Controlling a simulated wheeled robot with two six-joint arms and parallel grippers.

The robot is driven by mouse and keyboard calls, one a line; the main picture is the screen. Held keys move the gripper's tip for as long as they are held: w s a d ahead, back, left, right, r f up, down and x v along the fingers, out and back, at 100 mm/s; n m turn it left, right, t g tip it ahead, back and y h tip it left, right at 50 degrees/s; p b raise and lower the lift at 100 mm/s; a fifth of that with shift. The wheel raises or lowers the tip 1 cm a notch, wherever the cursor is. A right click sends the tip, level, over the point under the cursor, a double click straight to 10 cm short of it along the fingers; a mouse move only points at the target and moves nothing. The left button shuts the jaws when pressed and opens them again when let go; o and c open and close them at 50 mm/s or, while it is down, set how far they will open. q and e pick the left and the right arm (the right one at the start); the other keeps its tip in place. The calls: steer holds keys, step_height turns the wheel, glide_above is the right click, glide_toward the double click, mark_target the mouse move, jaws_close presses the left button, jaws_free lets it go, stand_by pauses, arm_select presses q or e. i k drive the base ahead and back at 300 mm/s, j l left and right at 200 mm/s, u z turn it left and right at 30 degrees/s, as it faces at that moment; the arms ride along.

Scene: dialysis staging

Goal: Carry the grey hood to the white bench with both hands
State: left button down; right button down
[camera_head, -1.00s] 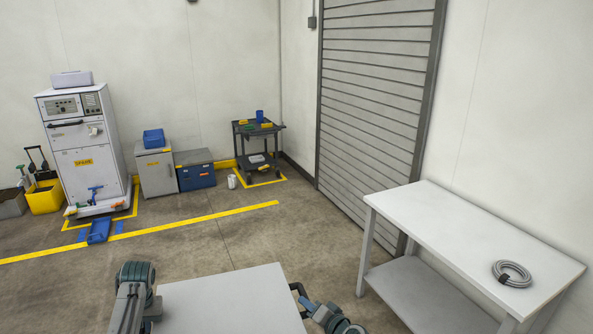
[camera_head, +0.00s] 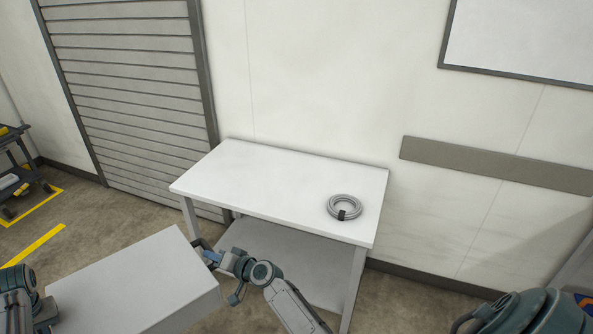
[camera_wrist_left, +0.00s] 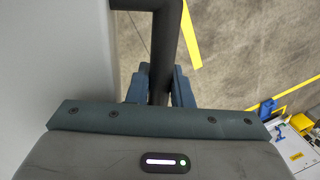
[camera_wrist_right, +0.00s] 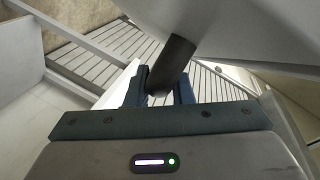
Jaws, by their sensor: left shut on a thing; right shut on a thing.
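The grey hood (camera_head: 140,283) is a box with a flat top, held in front of me at the lower left of the head view, tilted in the picture. My right gripper (camera_head: 208,254) is at its right side; in the right wrist view its fingers (camera_wrist_right: 160,88) are shut on a dark handle (camera_wrist_right: 173,62) of the hood. In the left wrist view my left gripper (camera_wrist_left: 160,85) is shut on the other dark handle (camera_wrist_left: 165,40). The left fingers are out of sight in the head view. The white bench (camera_head: 270,185) stands just beyond the hood, to its right.
A coiled grey cable (camera_head: 344,207) lies on the right part of the bench top; the left and middle are bare. The bench has a lower shelf (camera_head: 300,262). A slatted shutter (camera_head: 130,90) is behind left. A dark cart (camera_head: 20,165) stands far left.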

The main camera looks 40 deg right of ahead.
mark_target(258, 175)
steer(key=i+j+z, duration=0.1)
steer(key=i+z, duration=0.35)
steer(key=i, duration=0.8)
steer(key=i+z, duration=0.25)
steer(key=i+j+z, duration=0.15)
steer(key=i+z, duration=0.25)
steer(key=z, duration=0.3)
